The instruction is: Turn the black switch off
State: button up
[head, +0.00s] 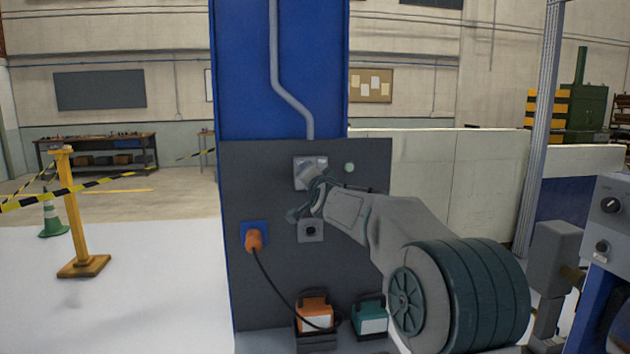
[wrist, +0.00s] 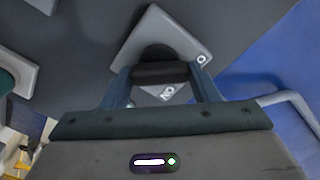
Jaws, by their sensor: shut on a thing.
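The black switch (wrist: 160,72) is a dark handle on a light grey plate (wrist: 150,35). White lettering reading "ON" upside down and an "O" show on that plate in the wrist view. In the head view the plate (head: 303,161) is on the upper middle of the dark panel. My gripper (wrist: 161,82) has one finger on each side of the black handle and is shut on it. In the head view my gripper (head: 312,188) is in front of the plate and hides most of the handle.
A small plate with a black knob (head: 311,230) is just below my gripper. A pale green round light (head: 349,167) is to the right. An orange plug (head: 254,240) with a black cable is lower left. Orange (head: 314,312) and teal (head: 369,317) boxes stand at the panel's foot.

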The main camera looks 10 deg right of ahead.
jog(key=shift+n, duration=0.3)
jog(key=o, duration=1)
jog(key=shift+s, duration=0.1)
jog(key=shift+s+b, duration=3.15)
jog(key=shift+s, duration=3.65)
jog(key=shift+f, duration=0.1)
